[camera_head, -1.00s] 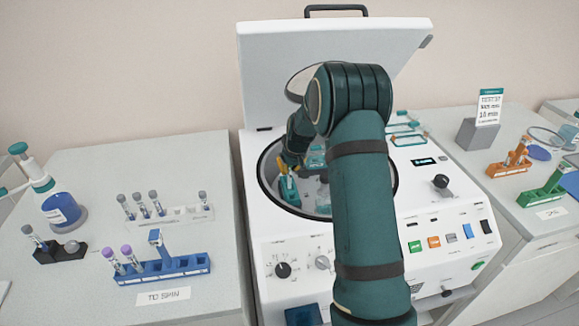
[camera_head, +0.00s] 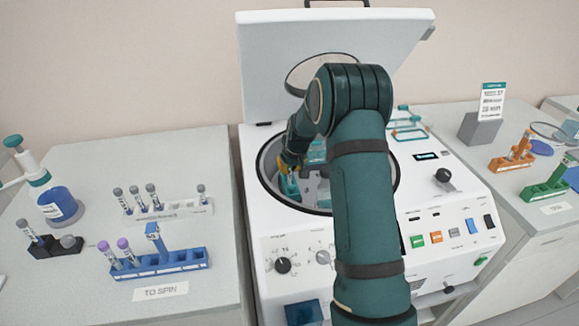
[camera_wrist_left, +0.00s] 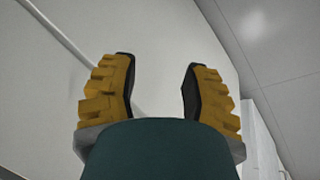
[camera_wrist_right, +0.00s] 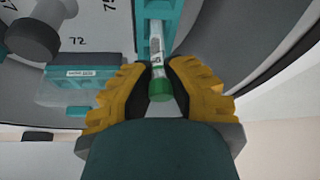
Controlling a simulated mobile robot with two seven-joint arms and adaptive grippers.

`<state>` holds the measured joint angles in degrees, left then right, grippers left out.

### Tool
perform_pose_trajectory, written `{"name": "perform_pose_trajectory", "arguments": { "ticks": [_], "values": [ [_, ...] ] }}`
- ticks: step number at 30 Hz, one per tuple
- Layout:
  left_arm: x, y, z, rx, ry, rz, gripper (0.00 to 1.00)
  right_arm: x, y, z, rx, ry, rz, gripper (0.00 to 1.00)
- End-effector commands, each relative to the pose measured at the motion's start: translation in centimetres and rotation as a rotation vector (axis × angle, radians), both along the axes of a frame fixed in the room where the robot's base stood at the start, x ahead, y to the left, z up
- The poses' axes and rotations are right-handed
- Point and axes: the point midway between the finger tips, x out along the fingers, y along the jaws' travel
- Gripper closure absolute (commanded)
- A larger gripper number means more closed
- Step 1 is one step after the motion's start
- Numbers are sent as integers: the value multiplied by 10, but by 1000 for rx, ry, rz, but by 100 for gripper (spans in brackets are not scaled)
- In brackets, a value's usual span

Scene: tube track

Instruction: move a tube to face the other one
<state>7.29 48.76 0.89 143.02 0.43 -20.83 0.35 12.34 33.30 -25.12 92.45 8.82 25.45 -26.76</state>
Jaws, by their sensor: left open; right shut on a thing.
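My right gripper (camera_wrist_right: 158,80) is shut on a tube with a green cap (camera_wrist_right: 158,65) and a white label. The right wrist view shows the tube's body at a teal rotor bucket (camera_wrist_right: 143,40); how deep it sits is unclear. In the head view the right gripper (camera_head: 289,163) is inside the left part of the open centrifuge's (camera_head: 410,205) bowl, partly hidden by my forearm, and the tube cannot be made out. A second tube in the rotor cannot be made out. My left gripper (camera_wrist_left: 160,90) is open and empty, outside the head view.
The centrifuge lid (camera_head: 335,60) stands raised behind the bowl. On the left bench are a blue rack (camera_head: 165,264) with purple-capped tubes, a white rack (camera_head: 175,211) and a blue bottle (camera_head: 60,205). Orange (camera_head: 505,163) and green (camera_head: 545,190) racks stand on the right.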

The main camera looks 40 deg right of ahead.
Motion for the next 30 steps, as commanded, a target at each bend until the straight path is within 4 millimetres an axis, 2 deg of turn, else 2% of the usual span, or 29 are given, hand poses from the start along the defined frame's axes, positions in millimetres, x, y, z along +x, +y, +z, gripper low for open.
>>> {"name": "perform_pose_trajectory", "arguments": {
  "ticks": [9,18,19,21,30],
  "values": [
    [0,0,-8,0,0,0,53,0,0,-10,0,0,0,100],
    [0,0,-8,0,0,0,53,0,0,-10,0,0,0,100],
    [0,0,-8,0,0,0,53,0,0,-10,0,0,0,83],
    [0,0,-8,0,0,0,53,0,0,-10,0,0,0,59],
    [0,0,-8,0,0,0,53,0,0,-10,0,0,0,56]
  ]
}}
